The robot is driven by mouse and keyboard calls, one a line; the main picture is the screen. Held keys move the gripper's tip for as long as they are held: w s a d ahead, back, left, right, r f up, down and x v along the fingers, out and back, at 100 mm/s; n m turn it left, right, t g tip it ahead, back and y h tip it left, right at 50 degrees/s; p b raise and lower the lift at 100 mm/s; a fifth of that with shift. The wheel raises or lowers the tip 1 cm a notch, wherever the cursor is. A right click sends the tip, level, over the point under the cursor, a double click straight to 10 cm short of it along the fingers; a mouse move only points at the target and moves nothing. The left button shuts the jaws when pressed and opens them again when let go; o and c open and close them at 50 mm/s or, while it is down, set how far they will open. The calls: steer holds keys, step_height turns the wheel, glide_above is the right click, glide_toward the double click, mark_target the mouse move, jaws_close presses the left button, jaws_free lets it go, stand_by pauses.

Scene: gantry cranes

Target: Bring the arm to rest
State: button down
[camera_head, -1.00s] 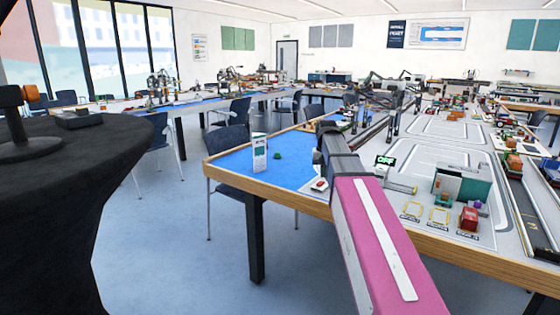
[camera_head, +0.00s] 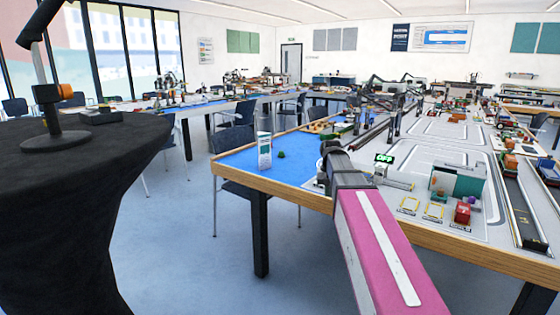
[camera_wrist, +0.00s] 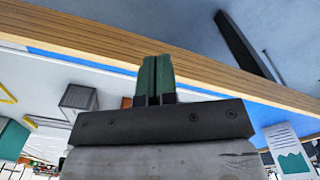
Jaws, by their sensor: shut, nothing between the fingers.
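In the head view my pink and grey arm reaches forward from the bottom over the wooden front edge of the table (camera_head: 300,194). My gripper cannot be made out there, as the arm's own links cover its far end. In the wrist view my gripper (camera_wrist: 154,78) has its two green fingers together with nothing between them. The fingers show against the wooden table edge (camera_wrist: 90,38), and I cannot tell how far apart they are.
A white card (camera_head: 264,151) stands on the blue mat (camera_head: 290,171) left of my arm. A teal block (camera_head: 469,187) and a red block (camera_head: 462,213) are on the table to the right. A black-draped round stand (camera_head: 70,190) fills the left side. Open floor (camera_head: 190,270) lies between.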

steer(key=s+f, duration=0.9)
steer(key=f, duration=0.3)
steer(key=s+f+n, duration=0.1)
steer(key=s+f, duration=0.9)
steer(key=f, duration=0.2)
steer(key=shift+f, duration=0.4)
